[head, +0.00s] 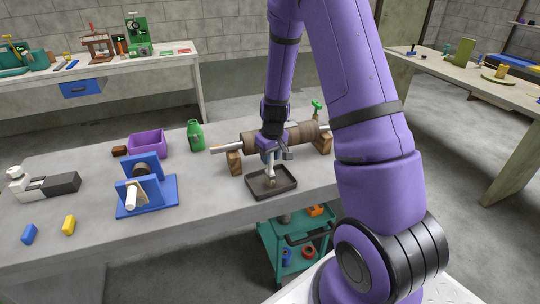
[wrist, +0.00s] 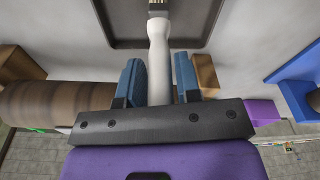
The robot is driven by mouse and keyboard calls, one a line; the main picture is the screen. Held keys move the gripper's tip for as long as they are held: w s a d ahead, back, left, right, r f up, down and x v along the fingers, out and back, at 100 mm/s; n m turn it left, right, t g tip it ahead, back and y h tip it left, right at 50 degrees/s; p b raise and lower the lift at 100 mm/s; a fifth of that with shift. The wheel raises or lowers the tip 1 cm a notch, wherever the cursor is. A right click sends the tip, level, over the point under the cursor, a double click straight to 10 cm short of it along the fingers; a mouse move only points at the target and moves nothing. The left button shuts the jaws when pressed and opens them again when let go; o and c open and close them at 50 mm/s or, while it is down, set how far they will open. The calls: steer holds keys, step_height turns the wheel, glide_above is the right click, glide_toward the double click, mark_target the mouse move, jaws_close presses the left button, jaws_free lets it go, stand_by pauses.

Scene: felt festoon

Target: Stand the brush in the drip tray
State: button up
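The brush shows in the wrist view as a pale handle (wrist: 159,60) between the two blue fingers of my gripper (wrist: 159,80). My gripper appears shut on this handle, with its dark ferrule end pointing away from me, over the tray. In the head view, my gripper (head: 274,158) points down and the brush (head: 277,177) hangs below it, roughly upright. The dark, shallow drip tray (head: 288,186) lies near the table's front edge, directly below; its rim also shows in the wrist view (wrist: 210,30). I cannot tell whether the brush tip touches the tray floor.
A brown roller (head: 300,134) rests on wooden blocks (head: 235,163) just behind the tray. A green bottle (head: 195,136), a purple bin (head: 147,144) and a blue stand (head: 158,192) are to the left. A teal cart (head: 268,240) stands below the table's front edge.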

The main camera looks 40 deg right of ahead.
mark_target(272, 174)
steer(key=shift+o, duration=1.3)
step_height(272, 174, up, 12)
steer(key=s+r, duration=0.1)
steer(key=s, duration=0.1)
steer(key=s+a+r+t, duration=0.1)
steer(key=s+a+r, duration=0.3)
steer(key=r, duration=0.3)
steer(key=s+a+r+t, duration=0.1)
steer(key=s+a+r, duration=0.3)
steer(key=r, duration=0.3)
steer(key=s+a+r+t, duration=0.1)
steer(key=s+a+r, duration=0.1)
steer(key=s, duration=0.6)
steer(key=s+a+r, duration=0.3)
steer(key=s+r, duration=0.1)
steer(key=s, duration=0.4)
steer(key=shift+s+r+t, duration=0.35)
steer(key=shift+t, duration=0.05)
